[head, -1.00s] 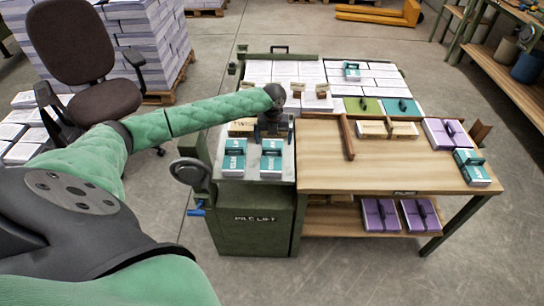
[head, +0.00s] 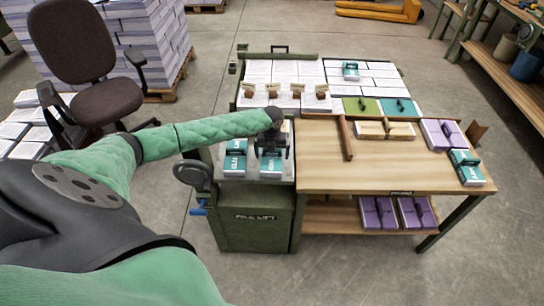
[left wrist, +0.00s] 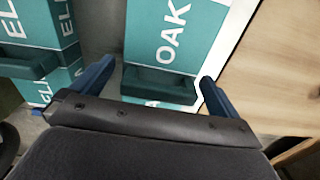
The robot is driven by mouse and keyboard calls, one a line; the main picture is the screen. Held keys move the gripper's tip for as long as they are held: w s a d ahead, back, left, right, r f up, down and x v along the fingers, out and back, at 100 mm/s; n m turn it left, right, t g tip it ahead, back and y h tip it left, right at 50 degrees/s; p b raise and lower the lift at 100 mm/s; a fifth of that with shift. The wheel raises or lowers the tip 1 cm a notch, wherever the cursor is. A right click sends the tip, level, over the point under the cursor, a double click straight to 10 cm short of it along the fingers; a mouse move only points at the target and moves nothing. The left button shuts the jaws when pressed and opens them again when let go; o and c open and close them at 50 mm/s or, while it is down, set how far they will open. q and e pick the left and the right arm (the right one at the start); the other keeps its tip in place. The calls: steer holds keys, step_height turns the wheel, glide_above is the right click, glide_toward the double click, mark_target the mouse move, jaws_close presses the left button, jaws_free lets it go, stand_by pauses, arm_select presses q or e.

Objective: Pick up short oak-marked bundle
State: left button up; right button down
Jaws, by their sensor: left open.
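A teal bundle marked OAK (left wrist: 170,35) lies below my left gripper in the left wrist view, with a dark raised strap or handle across its near part. In the head view this bundle (head: 271,172) is the right one of two teal bundles on the pile lift, partly hidden by my gripper. My left gripper (head: 272,152) is open above it; in the left wrist view its blue fingers (left wrist: 156,76) stand on either side of the bundle's near part, holding nothing. I cannot tell whether they touch it. My right gripper is not in view.
A wooden table (head: 390,172) adjoins the pile lift (head: 250,222) on the right.

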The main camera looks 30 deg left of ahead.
arm_select(q)
steer(key=shift+f, duration=0.1)
steer(key=c, duration=0.9)
steer(key=shift+c, duration=1.4)
